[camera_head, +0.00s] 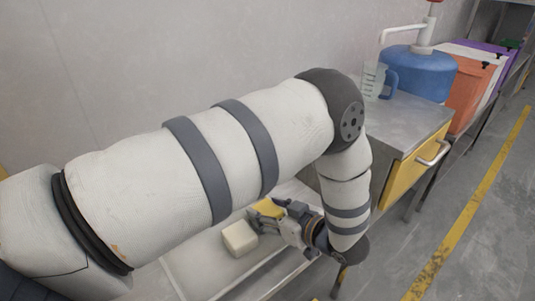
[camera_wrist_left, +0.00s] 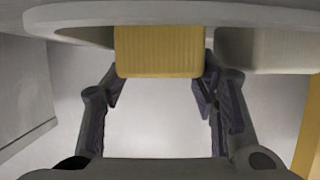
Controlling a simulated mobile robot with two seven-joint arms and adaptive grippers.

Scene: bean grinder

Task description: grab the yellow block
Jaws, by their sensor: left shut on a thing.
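The yellow block (camera_head: 268,207) shows partly behind my left gripper (camera_head: 266,214) in the camera_head view, low in the middle. In the left wrist view the yellow block (camera_wrist_left: 160,50) is ribbed and sits between the two fingers of my left gripper (camera_wrist_left: 162,75). The fingers are shut on its sides. In the camera_head view the gripper hides part of the block, so I cannot tell whether it touches the surface below. My right gripper is in neither view.
A cream block (camera_head: 239,238) lies on the pale tray (camera_head: 200,262) beside the gripper; it also shows in the left wrist view (camera_wrist_left: 262,50). A metal counter (camera_head: 408,118) with a yellow drawer (camera_head: 405,178) holds a measuring jug (camera_head: 374,80) and a blue container (camera_head: 417,72).

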